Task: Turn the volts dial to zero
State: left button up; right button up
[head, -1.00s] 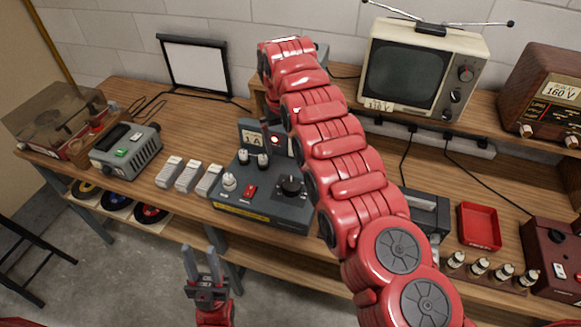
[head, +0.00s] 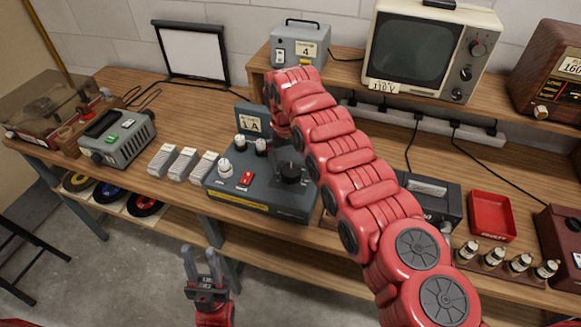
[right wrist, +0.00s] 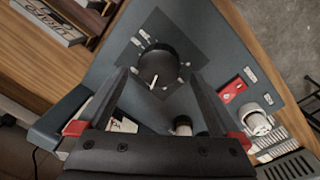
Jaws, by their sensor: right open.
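A dark grey control box (head: 262,202) stands on the bench with a large black dial (head: 290,173) on its sloping top. I cannot read the dial's label. In the right wrist view the dial (right wrist: 160,65) has a white pointer line toward the lower left of its face, with small marks around it. My right gripper (right wrist: 158,77) is open, pointing at the panel, one finger on each side of the dial in that view. I cannot tell whether the fingers touch it. My left gripper (head: 200,258) is open and empty in front of the bench.
The box also carries a red switch (head: 247,178), light knobs (head: 225,168) and an upright meter marked A (head: 252,121). Grey blocks (head: 183,162) lie to its left. A grey unit (head: 432,200) and red tray (head: 491,215) lie to its right.

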aim_at(291, 173)
jog(key=shift+w+d+f, duration=0.1)
jog(key=shift+f, duration=1.3)
jog(key=c, duration=1.3)
